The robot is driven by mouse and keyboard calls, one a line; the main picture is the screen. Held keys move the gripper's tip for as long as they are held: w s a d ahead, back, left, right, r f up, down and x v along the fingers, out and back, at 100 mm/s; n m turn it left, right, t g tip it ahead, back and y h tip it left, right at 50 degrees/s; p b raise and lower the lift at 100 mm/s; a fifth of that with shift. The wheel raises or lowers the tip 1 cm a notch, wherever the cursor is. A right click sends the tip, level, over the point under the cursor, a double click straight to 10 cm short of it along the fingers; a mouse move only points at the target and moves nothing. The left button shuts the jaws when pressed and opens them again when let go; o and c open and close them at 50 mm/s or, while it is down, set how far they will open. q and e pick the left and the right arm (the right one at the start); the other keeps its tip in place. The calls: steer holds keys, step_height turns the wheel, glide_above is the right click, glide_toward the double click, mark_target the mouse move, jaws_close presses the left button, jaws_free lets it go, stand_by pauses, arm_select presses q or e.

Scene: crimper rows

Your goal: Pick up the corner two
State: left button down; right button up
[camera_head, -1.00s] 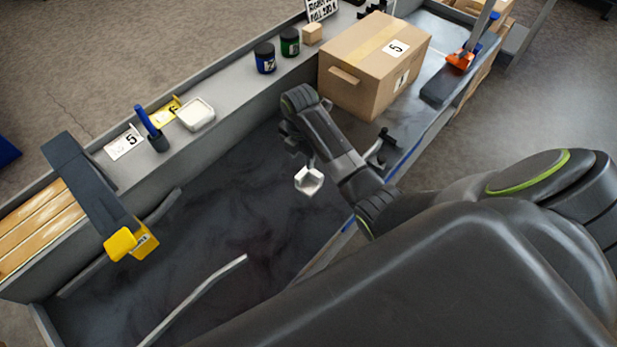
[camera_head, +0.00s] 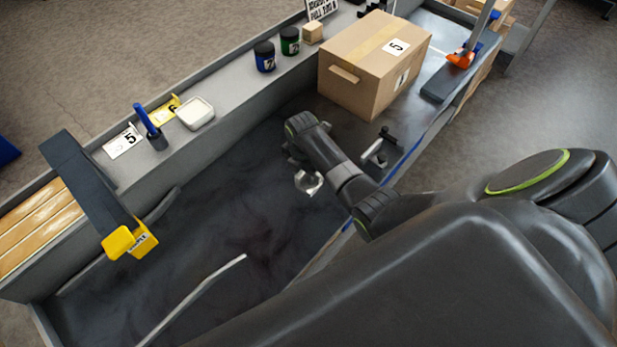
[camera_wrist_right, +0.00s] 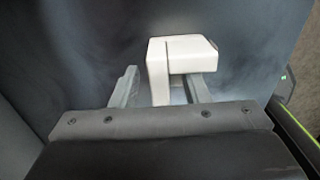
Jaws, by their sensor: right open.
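A white angular corner piece (camera_head: 309,184) sits on the dark table surface just below my right gripper (camera_head: 303,168) in the head view. In the right wrist view the white corner piece (camera_wrist_right: 160,72) is an L-shaped block, with its near part between the two grey fingers of my right gripper (camera_wrist_right: 161,82). The fingers are apart, with a gap to the left of the block; contact on the right side cannot be told. The lower part of the block is hidden by the gripper body. My left gripper is not in view.
A cardboard box (camera_head: 365,75) stands behind on the right. A black clamp-like part (camera_head: 380,147) lies right of my right arm. A grey shelf with jars (camera_head: 265,56) and a white dish (camera_head: 195,112) runs along the back. A yellow-ended dark bar (camera_head: 130,240) is at left.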

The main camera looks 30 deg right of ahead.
steer(key=shift+c, duration=0.4)
jaws_close()
step_height(320, 180, up, 10)
steer(key=shift+f+p, duration=0.1)
steer(key=shift+p, duration=0.35)
